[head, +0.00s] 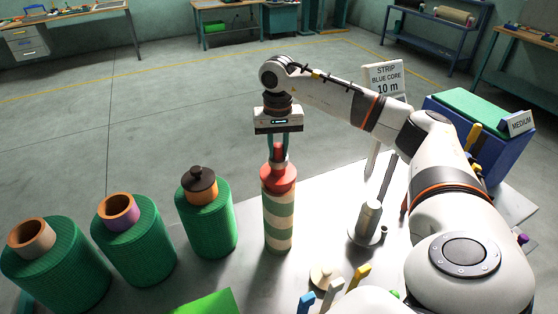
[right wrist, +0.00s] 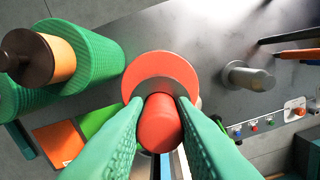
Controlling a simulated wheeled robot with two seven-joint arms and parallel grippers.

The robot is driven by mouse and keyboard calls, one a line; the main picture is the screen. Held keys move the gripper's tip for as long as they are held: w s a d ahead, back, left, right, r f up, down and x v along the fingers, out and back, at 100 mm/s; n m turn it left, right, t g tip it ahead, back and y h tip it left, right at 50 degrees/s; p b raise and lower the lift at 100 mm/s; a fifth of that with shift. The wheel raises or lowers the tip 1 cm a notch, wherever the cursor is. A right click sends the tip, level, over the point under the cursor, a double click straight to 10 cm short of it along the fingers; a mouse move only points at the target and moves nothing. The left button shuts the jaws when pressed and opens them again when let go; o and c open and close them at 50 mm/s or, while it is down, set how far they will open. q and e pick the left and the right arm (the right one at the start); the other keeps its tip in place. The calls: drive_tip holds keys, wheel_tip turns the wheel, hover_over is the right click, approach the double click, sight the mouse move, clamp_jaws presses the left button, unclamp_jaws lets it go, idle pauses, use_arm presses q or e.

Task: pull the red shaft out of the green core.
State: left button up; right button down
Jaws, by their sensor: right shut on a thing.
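The red shaft (head: 278,155) stands upright, with a wide red collar (head: 280,178) resting at the top of a cylinder banded green and cream (head: 278,222). I take this cylinder as the green core; how deep the shaft sits in it is hidden. My right gripper (head: 278,146) comes from above and is shut on the red shaft's end. In the right wrist view its two green fingers hold the red end (right wrist: 160,124) from both sides, above the red collar (right wrist: 148,72). My left gripper is not in view.
Several green netting rolls (head: 206,222) stand to the left, one topped by a dark brown knob (head: 201,178). A metal cylinder on a round base (head: 368,222) stands to the right on the pale table (head: 325,215). A sign (head: 387,78) and a blue bin (head: 478,130) are behind.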

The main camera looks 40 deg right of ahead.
drive_tip(key=shift+r+p, duration=2.9)
drive_tip(key=shift+r, duration=1.35)
wheel_tip(320, 180, up, 4)
drive_tip(key=p, duration=0.3)
drive_tip(key=shift+f, duration=0.1)
